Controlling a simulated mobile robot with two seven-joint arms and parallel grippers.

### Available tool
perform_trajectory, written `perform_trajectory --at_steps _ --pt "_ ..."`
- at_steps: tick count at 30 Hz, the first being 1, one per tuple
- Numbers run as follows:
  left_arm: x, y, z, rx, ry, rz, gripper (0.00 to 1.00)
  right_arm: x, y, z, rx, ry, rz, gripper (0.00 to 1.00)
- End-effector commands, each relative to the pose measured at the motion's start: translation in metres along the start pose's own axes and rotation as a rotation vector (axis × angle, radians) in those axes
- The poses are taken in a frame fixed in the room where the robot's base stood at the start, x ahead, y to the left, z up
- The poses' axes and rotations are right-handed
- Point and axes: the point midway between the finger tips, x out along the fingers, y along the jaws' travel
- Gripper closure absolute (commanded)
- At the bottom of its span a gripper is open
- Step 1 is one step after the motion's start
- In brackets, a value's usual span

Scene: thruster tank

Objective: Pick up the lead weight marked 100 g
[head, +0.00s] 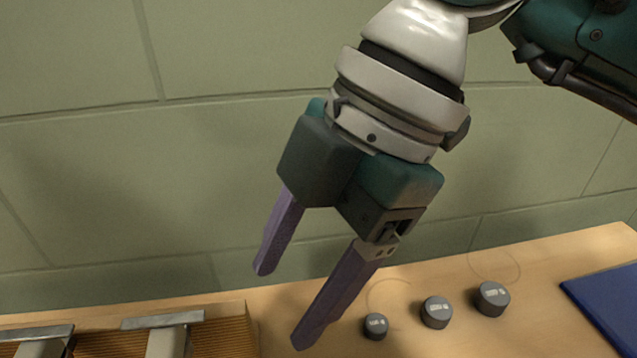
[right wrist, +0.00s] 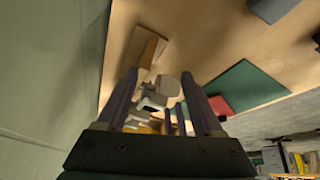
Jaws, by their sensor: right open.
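Three dark grey cylindrical weights with pale markings stand in a row on the wooden table in the head view: a small one (head: 376,327), a middle-sized one (head: 436,313) and a larger one (head: 492,299). The markings are too small to read, so I cannot tell which is the 100 g one. My right gripper (head: 282,308) is open and empty, its two purple fingers pointing down, to the left of the small weight and apart from it. Its fingers also show in the right wrist view (right wrist: 160,73); I make out no weight there. My left gripper is not in view.
A ribbed wooden piece (head: 227,334) with metal-topped parts lies at the lower left. A blue flat object (head: 610,303) lies at the right. A tiled wall (head: 90,190) stands behind the table. The right wrist view shows a green mat (right wrist: 252,88) and a red object (right wrist: 219,106).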

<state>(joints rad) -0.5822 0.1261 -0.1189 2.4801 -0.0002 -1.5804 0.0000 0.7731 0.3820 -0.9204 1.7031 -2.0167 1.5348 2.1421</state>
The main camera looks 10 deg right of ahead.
Motion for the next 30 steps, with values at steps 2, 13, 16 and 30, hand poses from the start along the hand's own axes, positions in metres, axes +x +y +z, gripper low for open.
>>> perform_trajectory --at_steps 2,13,16,30 --pt "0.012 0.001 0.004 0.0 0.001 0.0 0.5 -0.002 -0.004 0.048 0.095 -0.202 -0.044 0.32" --pt "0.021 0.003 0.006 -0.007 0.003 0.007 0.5 0.01 -0.017 0.108 0.23 -0.43 -0.082 0.32" --pt "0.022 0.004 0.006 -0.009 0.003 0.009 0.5 0.019 -0.018 0.112 0.229 -0.429 -0.081 0.32" --pt "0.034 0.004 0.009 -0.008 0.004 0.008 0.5 0.07 -0.022 0.132 0.227 -0.427 -0.08 0.32"
